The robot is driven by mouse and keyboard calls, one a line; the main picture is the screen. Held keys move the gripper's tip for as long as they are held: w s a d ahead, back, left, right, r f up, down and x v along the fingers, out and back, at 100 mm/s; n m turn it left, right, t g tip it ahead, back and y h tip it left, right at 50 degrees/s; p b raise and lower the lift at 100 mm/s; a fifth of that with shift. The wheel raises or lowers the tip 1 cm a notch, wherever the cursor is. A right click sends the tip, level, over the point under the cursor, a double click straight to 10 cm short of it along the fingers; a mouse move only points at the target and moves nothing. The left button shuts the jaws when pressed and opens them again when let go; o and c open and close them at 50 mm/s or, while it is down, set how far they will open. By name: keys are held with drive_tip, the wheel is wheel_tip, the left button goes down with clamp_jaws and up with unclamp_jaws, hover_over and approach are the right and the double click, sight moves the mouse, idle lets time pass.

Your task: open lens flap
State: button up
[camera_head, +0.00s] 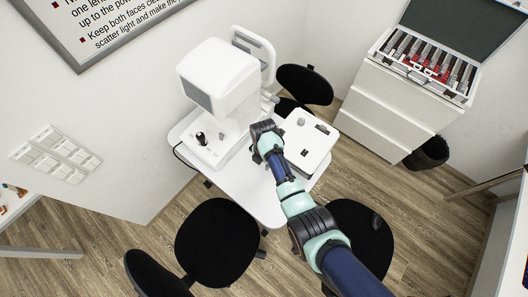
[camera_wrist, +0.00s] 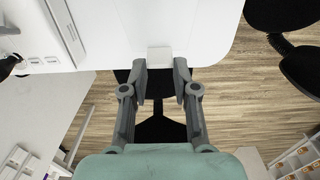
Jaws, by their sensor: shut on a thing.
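A small white square piece (camera_wrist: 159,57) shows between my fingertips in the wrist view; I cannot tell for certain whether it is the lens flap. My gripper (camera_wrist: 159,75) is shut on this piece, with its two fingers apart by about the piece's width. In the head view my gripper (camera_head: 258,128) is over the white table, between the large white eye instrument (camera_head: 225,85) and a white box device (camera_head: 308,146). The piece is hidden there by my gripper and arm.
The white table (camera_head: 258,200) has a bare front part. Black chairs (camera_head: 218,240) stand around it. A drawer cabinet (camera_head: 385,110) with an open lens case (camera_head: 430,65) stands at the right. A black joystick (camera_head: 201,138) rises from the instrument base.

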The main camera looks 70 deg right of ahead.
drive_tip(key=shift+r+p, duration=0.35)
drive_tip(key=shift+r, duration=0.05)
drive_tip(key=shift+d+r+p, duration=0.1)
drive_tip(key=shift+r+p, duration=0.3)
clamp_jaws()
drive_tip(key=shift+d+r+p, duration=0.2)
drive_tip(key=shift+r+p, duration=0.6)
drive_tip(key=shift+r, duration=0.1)
drive_tip(key=shift+c, duration=1.4)
unclamp_jaws()
